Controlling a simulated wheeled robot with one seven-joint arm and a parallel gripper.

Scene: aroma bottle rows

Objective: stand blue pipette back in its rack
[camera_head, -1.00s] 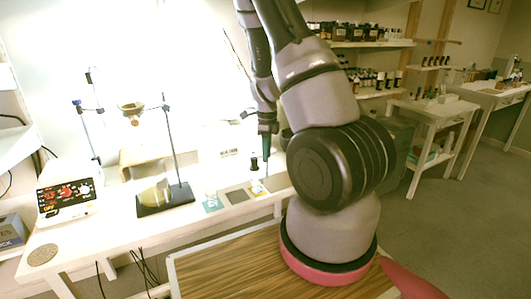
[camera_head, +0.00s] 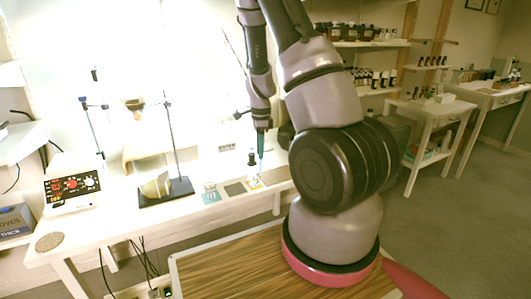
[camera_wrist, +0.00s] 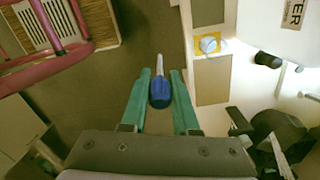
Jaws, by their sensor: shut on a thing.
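My gripper (camera_wrist: 159,98) has teal fingers and is shut on the blue pipette (camera_wrist: 160,93), seen in the wrist view. The pipette's blue body sits between the fingertips, and its pale thin end points away from my gripper. In the head view, my gripper (camera_head: 260,143) hangs fingers down above the back bench, over the small square mats. The pipette is hard to make out there. I cannot pick out the rack for certain in either view.
A yellow mat (camera_wrist: 221,45) bears a small clear round vessel (camera_wrist: 209,44). Open floor lies at the right.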

